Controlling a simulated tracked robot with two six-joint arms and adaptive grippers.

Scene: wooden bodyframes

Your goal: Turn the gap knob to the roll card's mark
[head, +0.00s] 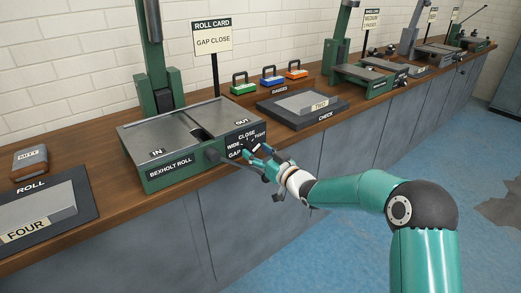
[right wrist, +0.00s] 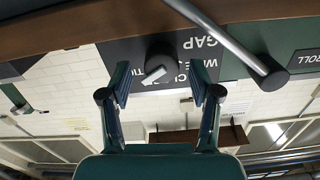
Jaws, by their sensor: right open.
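The roll card (head: 211,38) stands on a post behind the green Bexholt roll machine (head: 172,172) and reads GAP CLOSE. The machine's front has a dark gap plate (head: 233,141) marked WIDE, CLOSE and TIGHT. In the right wrist view the plate appears upside down, with the dark round gap knob (right wrist: 158,62) on it. The knob's pale pointer slants down-left there; I cannot tell exactly which mark it meets. My right gripper (head: 257,155) is open in front of the plate. Its fingers (right wrist: 160,84) stand on either side of the knob, apart from it. My left gripper is not in view.
A grey crank bar (right wrist: 232,48) with a dark end sticks out close beside the gap plate. Colored gauges (head: 270,76) and a check plate (head: 302,108) lie right of the machine. A roll mat with a plate marked FOUR (head: 38,217) lies left.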

